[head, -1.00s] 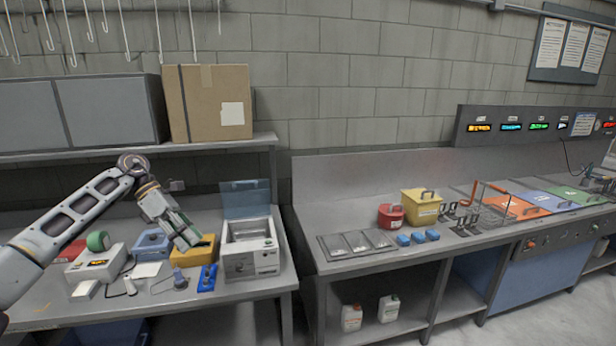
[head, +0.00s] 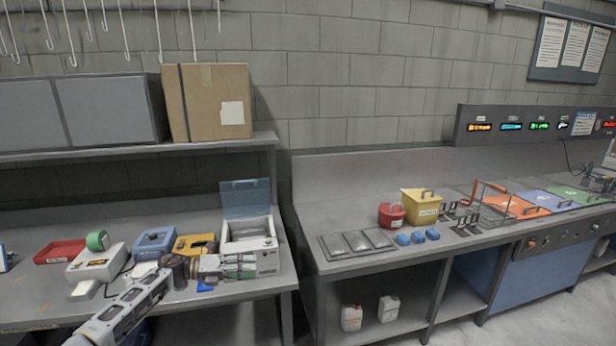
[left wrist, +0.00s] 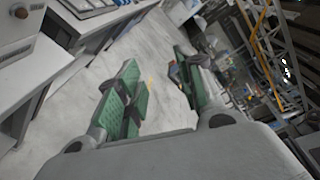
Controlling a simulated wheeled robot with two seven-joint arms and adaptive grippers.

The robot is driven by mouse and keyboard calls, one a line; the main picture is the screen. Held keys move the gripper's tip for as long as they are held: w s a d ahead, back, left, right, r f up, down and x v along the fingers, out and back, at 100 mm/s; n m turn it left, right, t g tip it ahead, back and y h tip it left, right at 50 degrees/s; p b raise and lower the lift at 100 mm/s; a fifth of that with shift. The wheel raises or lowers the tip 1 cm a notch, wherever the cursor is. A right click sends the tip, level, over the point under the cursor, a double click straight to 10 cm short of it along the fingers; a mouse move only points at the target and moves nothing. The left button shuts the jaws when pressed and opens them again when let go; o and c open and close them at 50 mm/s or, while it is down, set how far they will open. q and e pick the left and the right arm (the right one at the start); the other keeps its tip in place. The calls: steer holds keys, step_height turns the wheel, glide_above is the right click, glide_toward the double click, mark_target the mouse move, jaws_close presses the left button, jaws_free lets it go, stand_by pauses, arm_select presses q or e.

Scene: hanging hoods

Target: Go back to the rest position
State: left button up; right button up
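My left arm comes in low from the bottom left of the head view. Its gripper (head: 240,266) is in front of the open lidded metal box (head: 248,231) at the right end of the left bench. It hides part of the box's front. In the left wrist view the gripper's two green-padded fingers (left wrist: 160,95) stand wide apart with only floor between them. The gripper is open and empty. My right gripper does not show in either view.
The left bench (head: 30,300) holds a red tray (head: 60,251), a white device (head: 97,263), a blue box (head: 155,243) and a yellow box (head: 193,244). The right bench (head: 345,262) carries a red container (head: 391,216) and a yellow container (head: 420,206). Floor shows between the benches.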

arm_select(q)
step_height(320, 180, down, 12)
steer(key=w+n+t+y, duration=0.1)
steer(key=n+t, duration=0.5)
steer(key=n, duration=0.3)
steer(key=s+a+f+n+t+y, duration=0.1)
steer(key=s+a+f+n+y, duration=0.35)
steer(key=f, duration=0.65)
steer(key=s+a+f+n+y, duration=0.1)
steer(key=s+f+n+y, duration=0.2)
steer(key=s+f+n, duration=0.6)
steer(key=s+a+f+n+t+y, duration=0.1)
steer(key=s+a+f+n+y, duration=0.2)
steer(key=f, duration=1)
steer(key=s+a+f+n+g+y, duration=0.1)
steer(key=s+f+n+g+y, duration=0.15)
steer(key=s+f, duration=0.65)
steer(key=s+f+n+g+y, duration=0.1)
steer(key=s+f+n+g, duration=0.15)
steer(key=s+f, duration=0.6)
steer(key=s+d+f+n+g, duration=0.1)
steer(key=s+f+n+g, duration=0.1)
steer(key=s, duration=1.3)
steer(key=s+d+f+n+g+y, duration=0.1)
steer(key=s+f+n+g, duration=0.2)
steer(key=s, duration=1.3)
steer(key=shift+s+n+g, duration=0.2)
steer(key=shift+n+g, duration=0.15)
steer(key=shift+g, duration=0.15)
steer(key=shift+w, duration=0.1)
